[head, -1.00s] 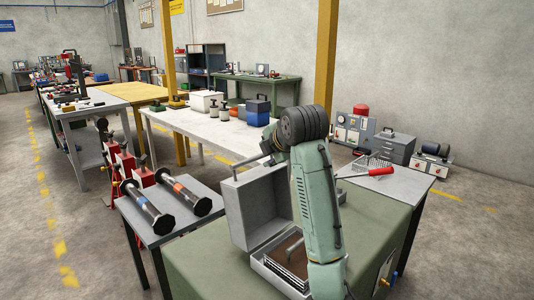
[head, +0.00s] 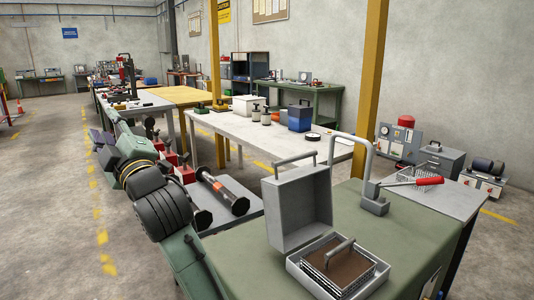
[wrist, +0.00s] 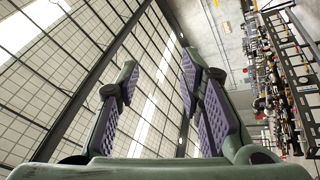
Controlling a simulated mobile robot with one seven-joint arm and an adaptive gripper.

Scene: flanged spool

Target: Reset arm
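My gripper (head: 108,138) is raised at the left of the head view, apart from the tables. Its purple-padded fingers show spread in the wrist view (wrist: 158,75), with nothing between them. The wrist view looks up at the ceiling and a wall. A flanged spool (head: 226,188) with dark ends and an orange-red band lies on the small grey table (head: 242,220).
An open grey case (head: 300,210) with a brown handled block (head: 340,262) stands on the green-topped table (head: 400,215). A grey hooked stand (head: 372,195) and a red-handled tool (head: 428,181) are to its right. A yellow post (head: 370,90) rises behind.

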